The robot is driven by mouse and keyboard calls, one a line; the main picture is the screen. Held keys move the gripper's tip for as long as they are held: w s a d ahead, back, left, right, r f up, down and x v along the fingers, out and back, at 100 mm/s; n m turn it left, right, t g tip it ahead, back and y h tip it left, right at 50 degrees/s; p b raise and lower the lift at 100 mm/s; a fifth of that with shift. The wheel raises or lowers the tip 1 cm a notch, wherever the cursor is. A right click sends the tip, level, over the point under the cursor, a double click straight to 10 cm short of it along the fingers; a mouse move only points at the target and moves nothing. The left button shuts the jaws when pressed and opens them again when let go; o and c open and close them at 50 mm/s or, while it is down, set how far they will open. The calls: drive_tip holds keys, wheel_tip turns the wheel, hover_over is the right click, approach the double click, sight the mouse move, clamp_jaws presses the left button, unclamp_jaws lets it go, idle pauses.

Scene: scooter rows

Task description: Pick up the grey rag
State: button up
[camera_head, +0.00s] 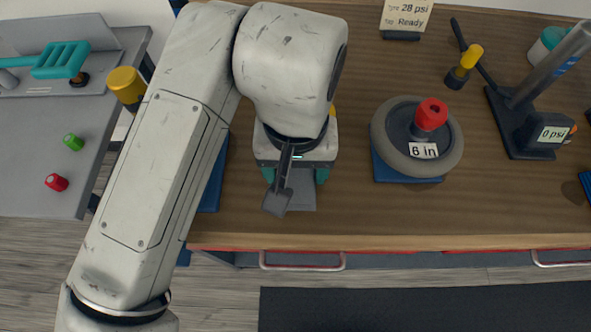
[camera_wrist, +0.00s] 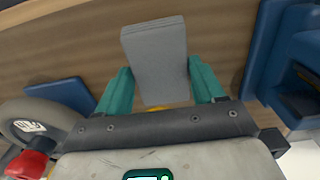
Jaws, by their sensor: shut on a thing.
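The grey rag (camera_wrist: 156,52) is a flat, pale grey rectangular piece between the two teal fingers of my gripper (camera_wrist: 161,82) in the wrist view. The fingers meet its two side edges, so my gripper is shut on it. In the head view my gripper (camera_head: 295,177) points down over the front part of the wooden bench, and the rag (camera_head: 304,196) shows partly below it. My wrist and a dark bracket hide the rest of the rag. I cannot tell whether it touches the bench top.
A wheel (camera_head: 384,140) labelled "6 in" with a red knob lies on a blue pad to the right. A pump with a gauge (camera_head: 553,134) stands farther right. A grey side table (camera_head: 40,150) with red and green small parts is left. Bench wood between gripper and wheel is clear.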

drive_tip(key=s+r, duration=0.1)
drive_tip(key=r, duration=0.1)
drive_tip(key=s+a+r, duration=0.1)
drive_tip(key=s+r, duration=0.2)
drive_tip(key=r, duration=0.1)
drive_tip(key=shift+s+a+r, duration=0.1)
drive_tip(key=shift+s+a, duration=0.1)
drive_tip(key=shift+a, duration=0.05)
drive_tip(key=s+a+r, duration=0.2)
drive_tip(key=s+r, duration=0.2)
drive_tip(key=s, duration=0.5)
drive_tip(key=shift+a+r, duration=0.15)
drive_tip(key=o, duration=0.4)
drive_tip(key=shift+c, duration=1.6)
